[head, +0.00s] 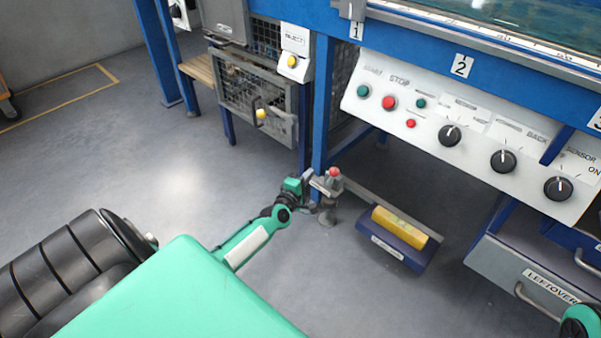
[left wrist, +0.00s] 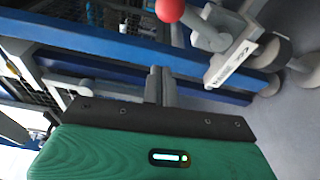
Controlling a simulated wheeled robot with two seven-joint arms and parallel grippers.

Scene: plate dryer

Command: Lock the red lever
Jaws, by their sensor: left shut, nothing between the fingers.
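The red lever shows as a red ball knob (head: 334,172) on a short grey stem, low beside the blue frame post in the head view. In the left wrist view the red knob (left wrist: 170,9) is at the top edge, with its grey stem running down to a pale bracket. My left gripper (head: 312,182) is just left of the lever in the head view. In the left wrist view its fingers (left wrist: 159,78) are together and empty, below the knob in the picture. Whether they touch the lever is unclear.
A blue pedal with a yellow top (head: 400,225) lies right of the lever. A white control panel (head: 470,133) with buttons and knobs is above. Blue posts (head: 320,105) stand close behind the lever. The floor to the left is clear.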

